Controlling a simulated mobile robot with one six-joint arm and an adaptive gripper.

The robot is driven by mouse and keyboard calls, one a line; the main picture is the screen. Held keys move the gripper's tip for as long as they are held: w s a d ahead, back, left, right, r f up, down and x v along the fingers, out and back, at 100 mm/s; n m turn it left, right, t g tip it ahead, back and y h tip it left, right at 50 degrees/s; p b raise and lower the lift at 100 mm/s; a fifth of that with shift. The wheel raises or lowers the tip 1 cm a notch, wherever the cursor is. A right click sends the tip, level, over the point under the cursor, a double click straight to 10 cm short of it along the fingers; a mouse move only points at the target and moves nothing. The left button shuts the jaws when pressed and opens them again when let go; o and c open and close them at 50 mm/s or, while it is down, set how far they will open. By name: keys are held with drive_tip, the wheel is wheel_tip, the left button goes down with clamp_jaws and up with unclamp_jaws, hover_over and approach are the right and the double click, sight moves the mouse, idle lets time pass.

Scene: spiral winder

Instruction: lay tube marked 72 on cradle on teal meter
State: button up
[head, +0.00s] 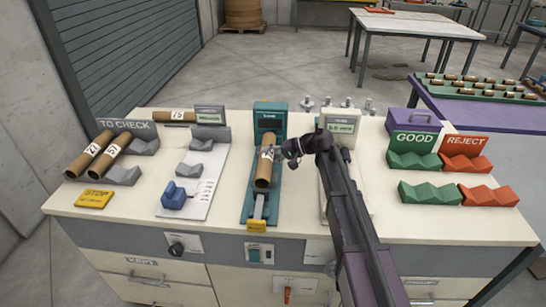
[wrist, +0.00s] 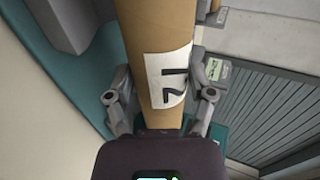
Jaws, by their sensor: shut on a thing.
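The brown cardboard tube (head: 263,172) with a white label, which seems to read 72, lies lengthwise over the teal meter (head: 270,117). The tube also fills the middle of the wrist view (wrist: 160,35), its label facing the camera. My gripper (head: 285,150) is shut on it, one finger on each side, near the label. The cradle under the tube is mostly hidden, so I cannot tell whether the tube touches it. A grey slide (head: 258,205) shows in front of the tube's near end.
Two marked tubes (head: 88,155) lie on grey cradles at left by the TO CHECK sign (head: 128,128). Another tube (head: 176,116) lies at the back. A white gauge board (head: 195,185) stands left of the teal meter. Green cradles (head: 430,194) and red cradles (head: 490,195) are at right.

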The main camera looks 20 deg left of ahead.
drive_tip(key=shift+f+b, duration=0.85)
drive_tip(key=shift+f, duration=0.3)
drive_tip(key=o, duration=1.1)
drive_tip(key=shift+d, duration=0.1)
